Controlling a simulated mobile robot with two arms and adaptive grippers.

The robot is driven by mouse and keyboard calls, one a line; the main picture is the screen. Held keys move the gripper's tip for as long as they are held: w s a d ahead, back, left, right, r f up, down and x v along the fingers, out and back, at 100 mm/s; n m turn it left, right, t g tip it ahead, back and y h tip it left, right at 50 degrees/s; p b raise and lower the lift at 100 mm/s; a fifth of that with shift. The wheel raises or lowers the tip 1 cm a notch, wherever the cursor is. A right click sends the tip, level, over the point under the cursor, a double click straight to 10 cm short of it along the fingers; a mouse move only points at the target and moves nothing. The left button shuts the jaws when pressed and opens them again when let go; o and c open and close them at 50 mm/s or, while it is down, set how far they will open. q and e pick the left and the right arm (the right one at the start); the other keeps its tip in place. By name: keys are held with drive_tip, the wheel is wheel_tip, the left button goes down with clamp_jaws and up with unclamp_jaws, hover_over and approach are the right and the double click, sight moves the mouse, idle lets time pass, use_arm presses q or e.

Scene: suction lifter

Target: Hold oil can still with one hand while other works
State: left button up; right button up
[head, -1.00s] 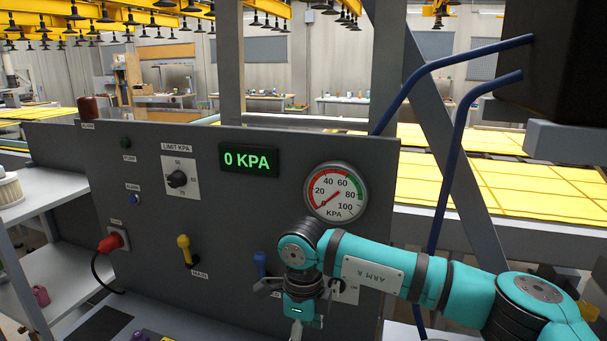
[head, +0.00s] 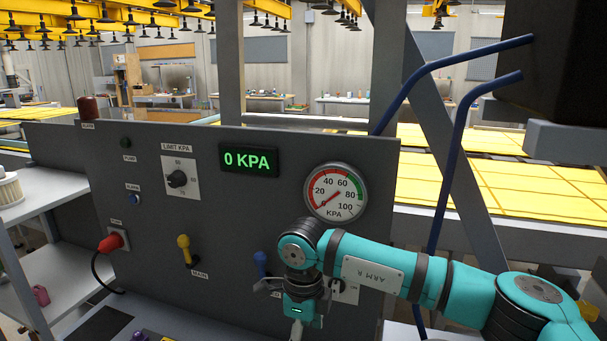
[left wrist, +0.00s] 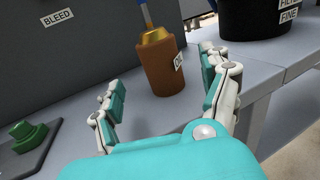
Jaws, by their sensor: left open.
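The oil can (left wrist: 165,65) is a brown can with a brass-coloured top and a blue piece rising from it, cut off by the top edge. It stands upright on a grey surface in the left wrist view. Its label is partly turned away. My left gripper (left wrist: 162,88) is open, with the can between and slightly beyond its fingers; I cannot tell whether either finger touches it. The left gripper and the can do not show in the head view. My right gripper (head: 297,324) points down in front of the grey panel, its fingertips cut off by the bottom edge.
The grey control panel (head: 225,215) carries a 0 KPA display (head: 248,160), a dial gauge (head: 336,191), a yellow lever (head: 186,250) and a blue lever (head: 261,264). A dark container (left wrist: 255,18) stands right of the can. A green knob (left wrist: 28,135) sits at lower left.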

use_arm(q)
drive_tip(key=o, duration=0.4)
drive_tip(key=shift+o, duration=0.2)
